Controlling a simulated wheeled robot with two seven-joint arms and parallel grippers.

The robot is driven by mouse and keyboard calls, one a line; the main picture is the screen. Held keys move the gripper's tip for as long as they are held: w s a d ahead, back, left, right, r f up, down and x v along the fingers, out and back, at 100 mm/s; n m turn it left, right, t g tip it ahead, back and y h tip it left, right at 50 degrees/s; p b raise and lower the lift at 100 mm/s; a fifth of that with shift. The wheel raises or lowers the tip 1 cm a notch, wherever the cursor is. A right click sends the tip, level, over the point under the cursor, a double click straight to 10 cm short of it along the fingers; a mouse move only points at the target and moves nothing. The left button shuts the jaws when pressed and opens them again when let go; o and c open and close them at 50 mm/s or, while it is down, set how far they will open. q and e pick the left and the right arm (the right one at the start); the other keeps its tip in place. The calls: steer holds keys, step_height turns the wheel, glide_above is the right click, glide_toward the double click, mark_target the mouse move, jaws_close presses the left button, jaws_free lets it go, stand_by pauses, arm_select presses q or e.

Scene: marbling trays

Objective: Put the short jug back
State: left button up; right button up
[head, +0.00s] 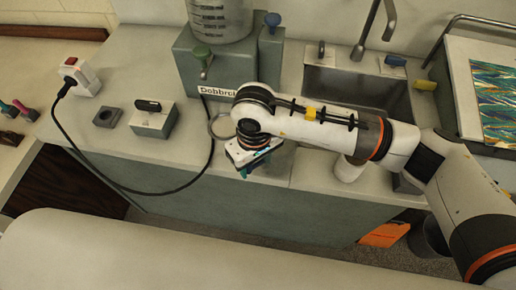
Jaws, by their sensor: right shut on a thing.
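My right gripper (246,170) is over the front edge of the counter, below the dispenser, and points down. It is shut on what looks like the short jug (276,164), a see-through grey-green shape mostly hidden under my gripper and wrist. I cannot tell its handle or whether its base touches the counter. A pale ring (221,127) lies on the counter just behind and left of my gripper, partly covered by my arm. My left gripper is not in view.
The grey dispenser (188,75) with a large graduated clear vessel (218,18) stands behind. A sink (345,92) is to its right. A white cup-like thing (349,169) is by my forearm. A black cable (130,190) loops across the counter front. A white-and-grey box (153,122) stands left.

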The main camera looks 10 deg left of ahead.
steer(key=w+p, duration=0.2)
steer(key=w, duration=0.1)
steer(key=shift+f, duration=0.3)
steer(key=shift+w+f, duration=0.1)
steer(key=shift+f, duration=0.35)
steer(key=shift+f+b, duration=0.2)
steer(key=shift+b, duration=0.2)
steer(key=o, duration=1.4)
steer(key=shift+r, duration=0.1)
